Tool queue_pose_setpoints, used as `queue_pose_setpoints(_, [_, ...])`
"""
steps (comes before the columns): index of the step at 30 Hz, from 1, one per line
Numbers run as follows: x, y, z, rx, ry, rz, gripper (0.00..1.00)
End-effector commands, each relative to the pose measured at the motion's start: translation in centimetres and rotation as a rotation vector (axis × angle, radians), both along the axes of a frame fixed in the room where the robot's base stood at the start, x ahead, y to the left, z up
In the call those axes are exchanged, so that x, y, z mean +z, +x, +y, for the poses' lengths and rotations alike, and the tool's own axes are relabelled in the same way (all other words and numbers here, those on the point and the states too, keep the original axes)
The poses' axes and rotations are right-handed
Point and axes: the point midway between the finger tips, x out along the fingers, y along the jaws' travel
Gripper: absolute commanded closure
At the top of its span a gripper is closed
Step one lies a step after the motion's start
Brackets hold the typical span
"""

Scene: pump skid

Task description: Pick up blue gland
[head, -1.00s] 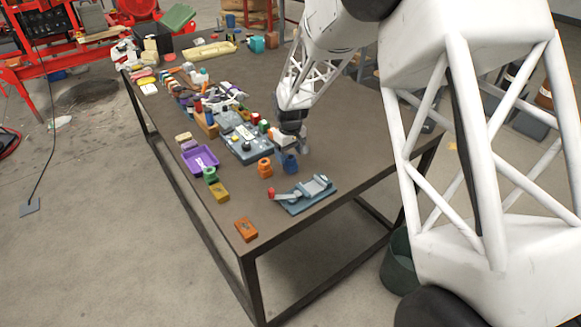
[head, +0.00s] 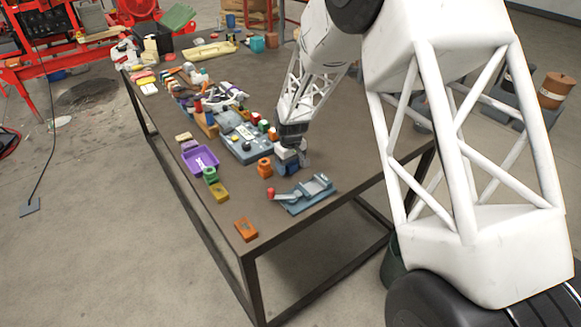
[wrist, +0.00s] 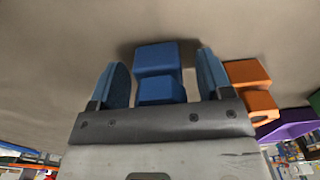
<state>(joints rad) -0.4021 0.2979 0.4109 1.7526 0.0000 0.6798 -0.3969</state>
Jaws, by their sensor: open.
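My gripper is open and down at the table top. In the head view my gripper (head: 291,165) covers most of the blue gland, so contact with the table cannot be made out there.
An orange gland (head: 265,167) stands close beside my gripper and also shows in the wrist view (wrist: 250,88). A blue-grey clamp fixture (head: 306,193) with a red knob is just in front. A purple tray (head: 201,159) and a green gland (head: 210,175) lie to the left.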

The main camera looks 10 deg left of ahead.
Motion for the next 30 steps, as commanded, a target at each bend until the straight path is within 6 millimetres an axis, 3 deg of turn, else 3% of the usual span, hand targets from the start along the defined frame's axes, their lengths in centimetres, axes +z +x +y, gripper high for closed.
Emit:
queue_pose_setpoints(16, [-0.08,-0.01,0.00,0.000,0.000,0.000,0.28])
queue_pose_setpoints(25, [-0.08,-0.01,-0.01,0.000,0.000,0.000,0.74])
queue_pose_setpoints(30, [-0.06,0.00,0.00,0.000,0.000,0.000,0.77])
